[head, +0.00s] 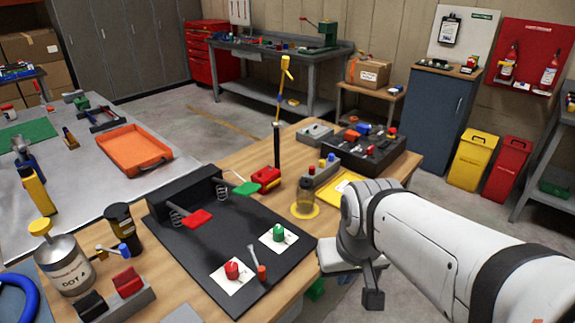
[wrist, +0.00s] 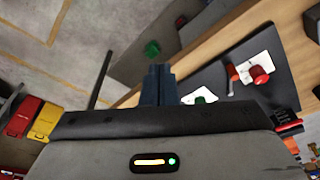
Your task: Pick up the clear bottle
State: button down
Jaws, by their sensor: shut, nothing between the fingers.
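A small see-through bottle (head: 305,194) with a brownish tint and a dark top stands upright on a round yellow base on the wooden bench (head: 235,155), left of my arm. My gripper (head: 373,299) is off the bench's right edge, lower in the picture than the bottle and apart from it. Its dark fingers are together with nothing between them, as the wrist view also shows (wrist: 158,84). I cannot make out the bottle in the wrist view.
A black mat (head: 235,245) with a red button (head: 232,270), a green button (head: 278,233) and pedals lies left of the bottle. A grey block with coloured knobs (head: 320,174) and a yellow tray (head: 340,188) stand close behind it. A dark control box (head: 365,152) is farther back.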

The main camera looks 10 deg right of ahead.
aim_at(305, 189)
jog(key=u, duration=2.8)
jog(key=k, duration=1.3)
jog(key=z, duration=1.45)
jog(key=i, duration=1)
jog(key=z, duration=0.05)
